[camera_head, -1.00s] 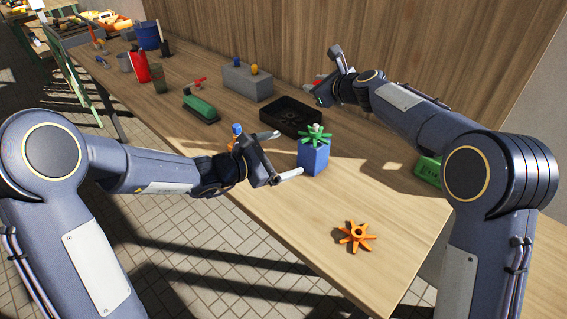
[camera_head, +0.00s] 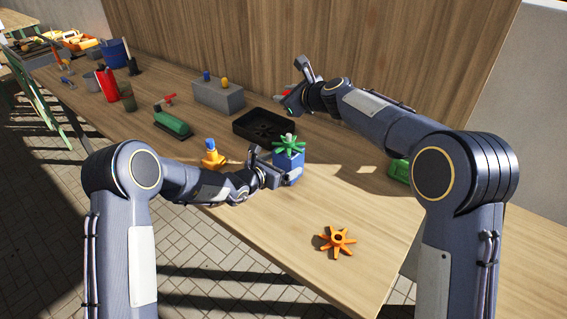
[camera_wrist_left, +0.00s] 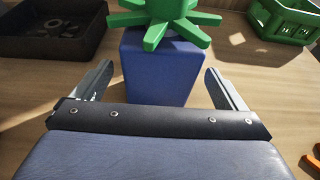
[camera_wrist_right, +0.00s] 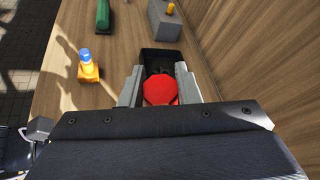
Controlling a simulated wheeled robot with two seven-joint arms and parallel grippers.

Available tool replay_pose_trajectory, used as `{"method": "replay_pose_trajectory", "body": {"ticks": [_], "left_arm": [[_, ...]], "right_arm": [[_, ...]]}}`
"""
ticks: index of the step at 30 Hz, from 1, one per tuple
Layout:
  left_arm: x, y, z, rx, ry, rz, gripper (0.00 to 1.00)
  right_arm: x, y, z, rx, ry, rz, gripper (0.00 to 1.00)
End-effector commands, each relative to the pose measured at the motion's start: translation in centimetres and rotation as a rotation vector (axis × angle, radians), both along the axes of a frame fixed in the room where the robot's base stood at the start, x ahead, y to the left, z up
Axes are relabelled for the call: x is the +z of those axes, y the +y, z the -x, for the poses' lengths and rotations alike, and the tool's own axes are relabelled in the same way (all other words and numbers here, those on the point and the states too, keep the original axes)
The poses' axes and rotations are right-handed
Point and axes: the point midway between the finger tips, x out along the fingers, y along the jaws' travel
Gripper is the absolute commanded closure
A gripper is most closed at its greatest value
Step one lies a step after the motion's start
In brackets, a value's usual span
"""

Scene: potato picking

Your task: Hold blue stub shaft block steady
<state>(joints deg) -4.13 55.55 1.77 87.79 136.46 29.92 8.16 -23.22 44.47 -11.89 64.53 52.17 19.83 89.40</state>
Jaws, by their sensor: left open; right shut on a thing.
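The blue stub shaft block (camera_head: 287,170) stands upright on the table, with a green star-shaped wheel (camera_head: 289,145) on its top. My left gripper (camera_head: 279,173) is open at the block. In the left wrist view the blue block (camera_wrist_left: 162,70) stands between the two spread fingers (camera_wrist_left: 160,85), with a gap on each side. My right gripper (camera_head: 287,100) is up at the back, over the black tray's right side. In the right wrist view its fingers (camera_wrist_right: 160,85) are shut on a red thing (camera_wrist_right: 160,91), which is mostly hidden in the head view.
An orange star wheel (camera_head: 338,241) lies at the front right. A black tray (camera_head: 240,127) with small parts is behind the block. An orange stand with a blue top (camera_head: 212,156), a green-bodied tool (camera_head: 172,124), a grey block (camera_head: 218,97) and a green crate (camera_wrist_left: 284,20) are nearby.

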Motion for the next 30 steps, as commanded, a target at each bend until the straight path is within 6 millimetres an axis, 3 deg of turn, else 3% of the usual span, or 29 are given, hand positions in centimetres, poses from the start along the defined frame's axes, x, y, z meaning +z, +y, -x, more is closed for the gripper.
{"method": "replay_pose_trajectory", "body": {"ticks": [6, 16, 30], "left_arm": [[-0.6, -1.1, -1.5, 0.001, -0.001, -0.001, 0.06], [-0.6, -1.2, -1.7, 0.001, -0.001, -0.001, 0.06], [-0.6, -1.2, -1.7, 0.001, -0.001, -0.001, 0.68]], "right_arm": [[0.0, 0.0, 0.0, 0.0, 0.0, 0.0, 0.92], [0.0, 0.0, 0.0, 0.0, 0.0, 0.0, 0.92], [0.0, 0.0, 0.0, 0.0, 0.0, 0.0, 0.92]]}}
